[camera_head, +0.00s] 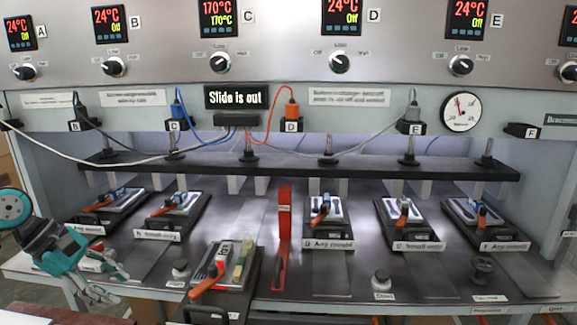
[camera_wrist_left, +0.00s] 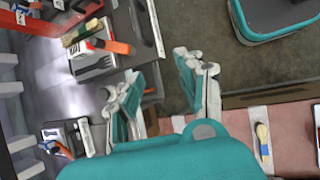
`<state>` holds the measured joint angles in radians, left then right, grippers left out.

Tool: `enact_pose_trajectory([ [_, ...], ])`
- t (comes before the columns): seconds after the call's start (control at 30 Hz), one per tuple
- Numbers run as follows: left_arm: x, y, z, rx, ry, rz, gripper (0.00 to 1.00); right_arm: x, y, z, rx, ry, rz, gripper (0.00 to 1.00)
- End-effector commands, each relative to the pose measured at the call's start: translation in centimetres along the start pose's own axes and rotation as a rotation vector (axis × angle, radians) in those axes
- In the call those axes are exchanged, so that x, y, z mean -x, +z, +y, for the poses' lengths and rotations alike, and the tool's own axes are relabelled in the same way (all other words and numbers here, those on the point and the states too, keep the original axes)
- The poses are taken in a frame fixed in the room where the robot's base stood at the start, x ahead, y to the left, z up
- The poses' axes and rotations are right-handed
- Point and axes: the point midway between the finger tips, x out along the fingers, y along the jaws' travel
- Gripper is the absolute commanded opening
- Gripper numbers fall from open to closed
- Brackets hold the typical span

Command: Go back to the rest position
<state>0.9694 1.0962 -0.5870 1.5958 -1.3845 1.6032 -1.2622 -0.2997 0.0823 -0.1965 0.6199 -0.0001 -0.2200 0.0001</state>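My left gripper (camera_head: 112,283) is at the lower left of the head view, in front of the press near its front edge. In the left wrist view its fingers (camera_wrist_left: 165,85) are spread wide, with only floor between them, so it is open and empty. My right gripper does not show in either view. The slid-out mould plate (camera_head: 222,275) sits at the front of the press with an orange-handled tool (camera_head: 208,282) and a brush (camera_head: 241,260) on it. The plate also shows in the left wrist view (camera_wrist_left: 90,65), left of my fingers.
Several mould plates with orange-handled tools line the metal press bed (camera_head: 345,270). A red upright piece (camera_head: 284,215) stands mid-bed. The "Slide is out" sign (camera_head: 236,97) is lit.

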Motion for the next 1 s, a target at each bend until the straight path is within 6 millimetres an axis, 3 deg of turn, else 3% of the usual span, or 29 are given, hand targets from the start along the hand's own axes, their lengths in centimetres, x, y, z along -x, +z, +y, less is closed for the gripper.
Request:
enact_pose_trajectory([
  [0.17, -3.3, 3.6, 0.8, 0.034, 0.048, -0.148, 0.38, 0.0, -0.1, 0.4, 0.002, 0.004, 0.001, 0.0],
  [0.37, -7.5, 10.6, 1.7, 0.163, 0.122, -0.449, 0.38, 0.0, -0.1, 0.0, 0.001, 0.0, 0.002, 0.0],
  [0.5, -9.3, 17.5, 2.3, 0.434, 0.171, -0.836, 0.38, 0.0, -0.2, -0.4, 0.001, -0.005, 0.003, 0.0],
  [0.6, -8.7, 20.4, 3.2, 0.755, 0.192, -1.153, 0.38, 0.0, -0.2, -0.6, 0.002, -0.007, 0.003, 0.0],
  [0.67, -8.2, 20.4, 3.7, 0.981, 0.196, -1.327, 0.38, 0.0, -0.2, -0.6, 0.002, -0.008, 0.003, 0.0],
  [0.77, -8.0, 17.9, 4.2, 1.407, 0.197, -1.58, 0.38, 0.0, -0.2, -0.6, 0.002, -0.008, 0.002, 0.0],
  [0.87, -9.5, 13.0, 3.0, 1.88, 0.203, -1.775, 0.38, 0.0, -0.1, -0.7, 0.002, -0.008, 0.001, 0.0],
  [0.97, -12.8, 7.3, -0.5, 2.387, 0.236, -1.89, 0.38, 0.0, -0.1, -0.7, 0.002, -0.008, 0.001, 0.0],
  [1.0, -14.3, 5.4, -2.4, -2.457, -0.247, 1.821, 0.38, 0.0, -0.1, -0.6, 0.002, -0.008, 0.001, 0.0],
])
